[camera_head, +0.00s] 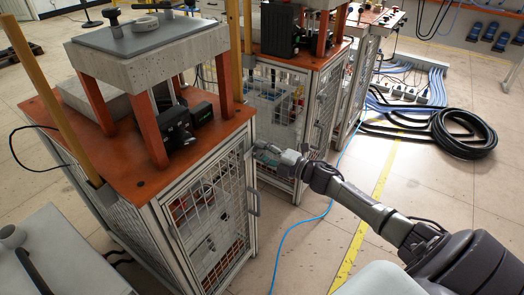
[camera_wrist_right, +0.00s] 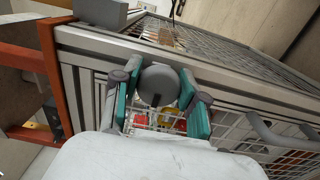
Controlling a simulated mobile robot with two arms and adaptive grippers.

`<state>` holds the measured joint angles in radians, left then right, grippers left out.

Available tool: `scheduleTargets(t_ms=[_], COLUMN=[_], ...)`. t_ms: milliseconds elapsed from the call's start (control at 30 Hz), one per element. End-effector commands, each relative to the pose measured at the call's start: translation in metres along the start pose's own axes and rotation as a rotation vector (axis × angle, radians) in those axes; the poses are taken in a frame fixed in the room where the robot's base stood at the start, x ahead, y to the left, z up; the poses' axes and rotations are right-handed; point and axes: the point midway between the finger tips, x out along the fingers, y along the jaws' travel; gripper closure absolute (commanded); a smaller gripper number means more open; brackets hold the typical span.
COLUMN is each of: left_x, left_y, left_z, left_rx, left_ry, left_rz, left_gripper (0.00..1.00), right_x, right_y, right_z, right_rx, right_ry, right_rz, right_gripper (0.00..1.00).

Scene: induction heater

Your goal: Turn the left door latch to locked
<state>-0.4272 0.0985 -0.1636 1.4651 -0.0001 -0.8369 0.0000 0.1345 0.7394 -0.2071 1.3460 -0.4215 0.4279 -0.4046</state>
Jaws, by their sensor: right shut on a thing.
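The left door latch (camera_wrist_right: 160,86) is a round grey knob with a dark notch at its lower edge, on the metal frame of the cabinet in the wrist view. My right gripper (camera_wrist_right: 158,100) has its two teal-padded fingers on either side of the knob and is shut on it. In the head view my right gripper (camera_head: 266,152) is at the upper edge of the mesh door (camera_head: 212,205) of the nearest cabinet, and it hides the latch there. The door appears closed, with a grey handle (camera_head: 253,188) below the gripper. My left gripper is not in view.
The cabinet has an orange-brown top (camera_head: 125,180) carrying a press-like frame. A second cabinet (camera_head: 320,100) stands close behind. A blue cable (camera_head: 290,230) lies on the floor under my arm, and a black hose coil (camera_head: 465,133) lies to the right.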

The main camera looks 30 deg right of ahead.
Motion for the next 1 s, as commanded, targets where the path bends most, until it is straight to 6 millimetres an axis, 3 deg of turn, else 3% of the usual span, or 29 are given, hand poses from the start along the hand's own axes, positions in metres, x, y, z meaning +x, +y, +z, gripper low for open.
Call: scheduleTargets(t_ms=[233,267,400,767,1000], left_x=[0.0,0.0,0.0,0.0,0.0], left_y=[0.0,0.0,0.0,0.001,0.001], left_z=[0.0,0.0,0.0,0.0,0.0], left_rx=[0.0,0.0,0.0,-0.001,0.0], left_ry=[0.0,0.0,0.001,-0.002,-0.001], left_rz=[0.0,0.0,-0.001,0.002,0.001], left_gripper=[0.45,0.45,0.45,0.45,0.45], right_x=[0.0,0.0,0.0,-0.005,-0.045], right_y=[0.0,0.0,0.0,-0.001,-0.003], right_z=[0.001,0.001,0.0,0.0,-0.001], right_rx=[0.002,0.002,0.001,0.0,0.001], right_ry=[-0.002,-0.002,-0.001,-0.001,0.0], right_rz=[0.0,0.0,0.0,-0.002,-0.005], right_gripper=[0.93,0.53,0.34,0.34,0.34])
